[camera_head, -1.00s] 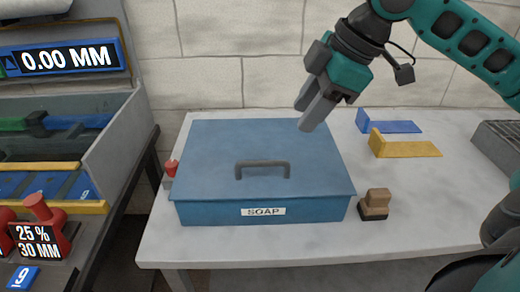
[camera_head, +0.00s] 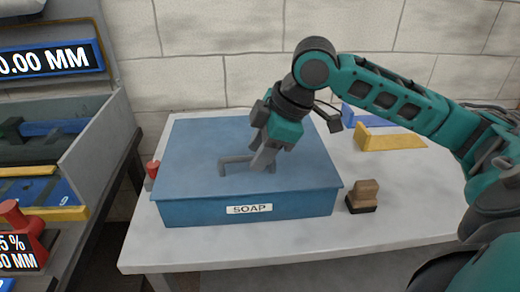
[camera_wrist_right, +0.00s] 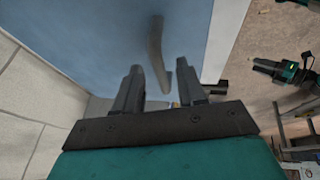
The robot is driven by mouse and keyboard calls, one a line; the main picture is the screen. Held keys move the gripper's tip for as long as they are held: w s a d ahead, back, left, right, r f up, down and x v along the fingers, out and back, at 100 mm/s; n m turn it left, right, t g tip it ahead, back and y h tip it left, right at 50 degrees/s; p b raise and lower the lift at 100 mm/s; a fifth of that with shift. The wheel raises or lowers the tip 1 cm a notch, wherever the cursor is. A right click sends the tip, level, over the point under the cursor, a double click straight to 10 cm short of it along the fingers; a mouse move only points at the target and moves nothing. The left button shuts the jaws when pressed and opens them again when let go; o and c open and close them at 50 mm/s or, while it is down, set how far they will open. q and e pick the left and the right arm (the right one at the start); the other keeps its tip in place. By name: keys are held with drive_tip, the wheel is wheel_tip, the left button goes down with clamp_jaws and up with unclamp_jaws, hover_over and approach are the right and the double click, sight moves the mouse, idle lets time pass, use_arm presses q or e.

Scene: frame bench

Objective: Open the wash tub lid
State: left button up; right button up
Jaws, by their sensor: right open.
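The wash tub (camera_head: 290,207) is a blue box with a SOAP label on its front. Its flat blue lid (camera_head: 195,150) is down, with a grey bar handle (camera_head: 232,160) on top. My right gripper (camera_head: 263,166) is just above the lid at the right end of the handle and hides part of it. In the right wrist view its two fingers (camera_wrist_right: 158,90) are apart, with the handle (camera_wrist_right: 158,55) beyond the fingertips, in front of the gap. Nothing is held. My left gripper is not in view.
A wooden-handled brush or stamp (camera_head: 363,197) stands right of the tub. Yellow (camera_head: 390,139) and blue (camera_head: 350,112) angled pieces lie behind it. A small red-topped item (camera_head: 152,170) is at the tub's left. A rack with a display (camera_head: 45,62) stands at the left.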

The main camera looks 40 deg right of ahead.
clamp_jaws()
idle(0.3)
idle(0.3)
